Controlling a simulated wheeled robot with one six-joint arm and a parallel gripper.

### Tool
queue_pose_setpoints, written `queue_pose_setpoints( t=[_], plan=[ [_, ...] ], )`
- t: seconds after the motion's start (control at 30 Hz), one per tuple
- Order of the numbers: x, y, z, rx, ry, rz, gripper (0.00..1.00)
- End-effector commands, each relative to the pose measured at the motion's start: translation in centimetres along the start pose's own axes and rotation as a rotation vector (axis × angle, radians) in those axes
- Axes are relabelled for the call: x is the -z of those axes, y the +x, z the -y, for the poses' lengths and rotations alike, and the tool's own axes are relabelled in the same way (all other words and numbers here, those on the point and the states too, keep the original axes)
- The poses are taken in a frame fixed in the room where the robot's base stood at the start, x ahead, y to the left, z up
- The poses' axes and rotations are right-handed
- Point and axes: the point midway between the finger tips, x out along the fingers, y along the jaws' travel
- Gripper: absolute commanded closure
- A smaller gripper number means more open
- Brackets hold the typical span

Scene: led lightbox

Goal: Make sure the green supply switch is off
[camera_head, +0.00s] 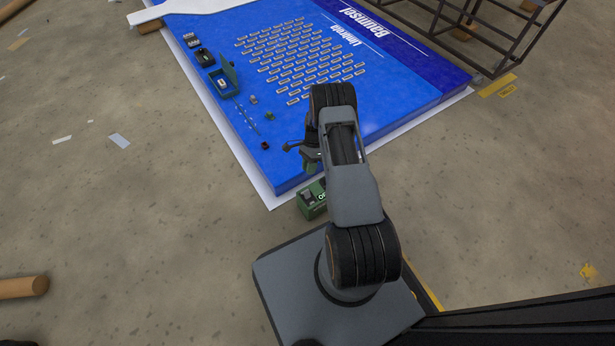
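A green switch box (310,209) sits just off the near corner of the blue panel, close to my base. Its top has a grey part, and white letters beginning with "O" show beside it; my arm hides the rest. I cannot tell its switch position. My gripper (307,156) is above and beyond the box, over the panel's near edge, mostly hidden by my own arm. Whether its fingers are open or shut does not show. Something green shows at the gripper, and I cannot tell what it is.
The large blue panel (290,175) lies on a white sheet with rows of small LED modules (300,60). An open green box (222,85), a dark part (204,57) and small pieces lie along its left side. A metal frame (490,30) stands upper right.

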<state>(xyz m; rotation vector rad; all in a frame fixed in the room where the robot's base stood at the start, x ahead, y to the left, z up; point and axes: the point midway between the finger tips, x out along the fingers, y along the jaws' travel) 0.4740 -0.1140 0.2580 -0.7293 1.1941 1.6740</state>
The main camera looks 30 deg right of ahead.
Motion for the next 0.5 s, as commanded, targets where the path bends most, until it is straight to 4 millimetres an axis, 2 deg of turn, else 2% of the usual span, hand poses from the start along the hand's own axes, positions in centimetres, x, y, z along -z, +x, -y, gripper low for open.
queue_pose_setpoints(
  t=[0.03,0.2,0.5],
  plan=[
    [-0.1,-1.0,-0.1,0.001,0.0,0.0,0.78],
    [-0.1,-2.5,0.0,0.001,0.0,0.0,0.78],
    [0.0,-3.1,0.0,-0.001,0.0,0.0,0.78]
  ],
)
